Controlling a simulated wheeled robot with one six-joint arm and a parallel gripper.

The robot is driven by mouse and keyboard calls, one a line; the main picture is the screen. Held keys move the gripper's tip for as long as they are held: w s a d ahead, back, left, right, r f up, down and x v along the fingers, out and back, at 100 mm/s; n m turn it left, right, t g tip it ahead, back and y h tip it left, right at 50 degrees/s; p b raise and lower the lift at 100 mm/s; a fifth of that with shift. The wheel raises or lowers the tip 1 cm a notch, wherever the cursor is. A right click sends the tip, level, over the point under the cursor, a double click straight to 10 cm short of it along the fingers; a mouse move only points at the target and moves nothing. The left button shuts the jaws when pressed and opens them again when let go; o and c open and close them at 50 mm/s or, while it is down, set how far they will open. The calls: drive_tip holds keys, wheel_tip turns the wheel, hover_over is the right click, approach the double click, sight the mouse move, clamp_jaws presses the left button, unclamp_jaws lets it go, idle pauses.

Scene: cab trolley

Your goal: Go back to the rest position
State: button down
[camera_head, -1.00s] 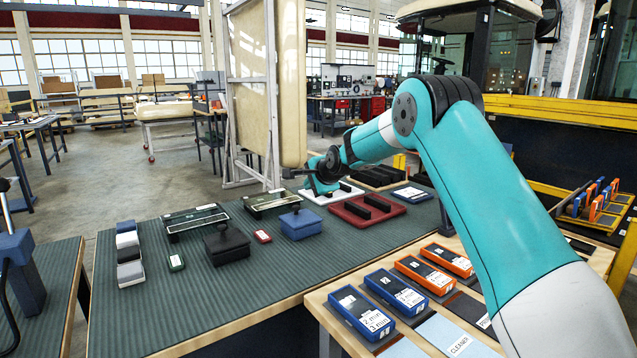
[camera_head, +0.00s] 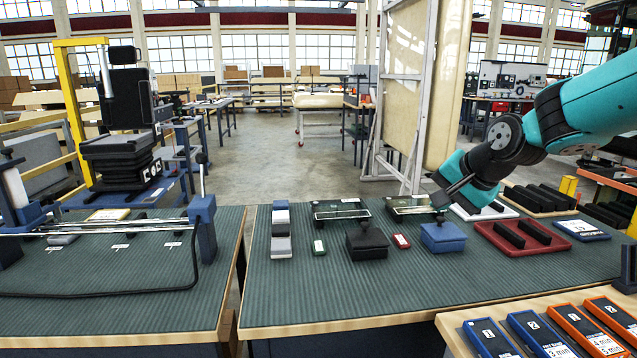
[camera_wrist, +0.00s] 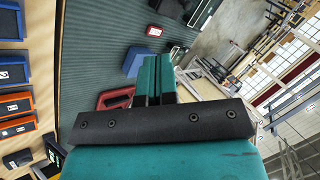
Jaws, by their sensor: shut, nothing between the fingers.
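My gripper (camera_head: 441,190) is at the end of the teal and black arm that reaches in from the right. It hangs above the back part of the green-striped bench, near a dark-framed clear-topped case (camera_head: 411,204) and above a blue lidded box (camera_head: 443,236). In the wrist view my gripper's teal fingers (camera_wrist: 156,76) lie side by side, shut, with nothing between them.
Numbered blue and orange cases (camera_head: 537,336) lie front right. A second bench (camera_head: 110,320) stands left, and open floor (camera_head: 270,160) lies behind.

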drive_tip(key=s+a+r+n+g+p, duration=0.1)
drive_tip(key=s+n, duration=0.6)
drive_tip(key=s, duration=0.9)
drive_tip(key=s+a+r+n+g+p, duration=0.1)
drive_tip(key=s+a+n+g+p, duration=0.2)
drive_tip(key=s, duration=1.4)
drive_tip(key=a+n+g, duration=0.3)
drive_tip(key=a+n, duration=0.1)
drive_tip(key=n, duration=0.1)
drive_tip(key=shift+a+r+y+p, duration=0.3)
drive_tip(key=shift+r, duration=0.05)
